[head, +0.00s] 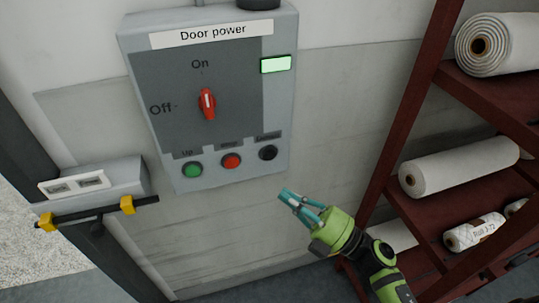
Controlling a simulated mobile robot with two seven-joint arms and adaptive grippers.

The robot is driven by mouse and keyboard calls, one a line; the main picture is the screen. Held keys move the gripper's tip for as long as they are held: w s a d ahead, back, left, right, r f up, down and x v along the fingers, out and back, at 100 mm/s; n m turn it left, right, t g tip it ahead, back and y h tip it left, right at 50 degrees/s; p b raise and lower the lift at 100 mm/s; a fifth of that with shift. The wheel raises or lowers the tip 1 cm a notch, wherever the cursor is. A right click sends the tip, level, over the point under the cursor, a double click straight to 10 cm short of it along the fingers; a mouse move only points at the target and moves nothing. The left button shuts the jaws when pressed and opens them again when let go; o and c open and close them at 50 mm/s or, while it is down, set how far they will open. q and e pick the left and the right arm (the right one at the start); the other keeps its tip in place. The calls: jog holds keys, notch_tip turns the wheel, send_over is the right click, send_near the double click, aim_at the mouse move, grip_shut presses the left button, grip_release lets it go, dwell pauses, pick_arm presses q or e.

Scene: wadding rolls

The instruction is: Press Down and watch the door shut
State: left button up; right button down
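A grey control box (155,120) labelled "Door power" is on the wall. Its red knob (207,104) stands upright, toward "On", and a pale green lamp (276,65) is lit. Along the bottom are a green button (193,170) under "Up", a red button (231,161), and a black button (268,153) at the right, whose small label is hard to read. My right gripper (286,195) is below and slightly right of the black button, apart from the box. My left gripper is out of view. The door itself cannot be made out.
A dark red rack (412,105) holding white rolls (455,166) stands close on the right, beside my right arm. A grey wall unit with a dark bar and yellow brackets (128,205) is at the left. Pale gravel (30,240) shows beyond the dark frame. The wall below the box is clear.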

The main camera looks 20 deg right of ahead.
aim_at(269, 154)
jog(key=shift+w+a+b, duration=0.15)
jog(key=shift+w+b, duration=1)
jog(key=shift+w, duration=3.3)
jog(key=shift+w, duration=0.15)
jog(key=shift+w, duration=0.3)
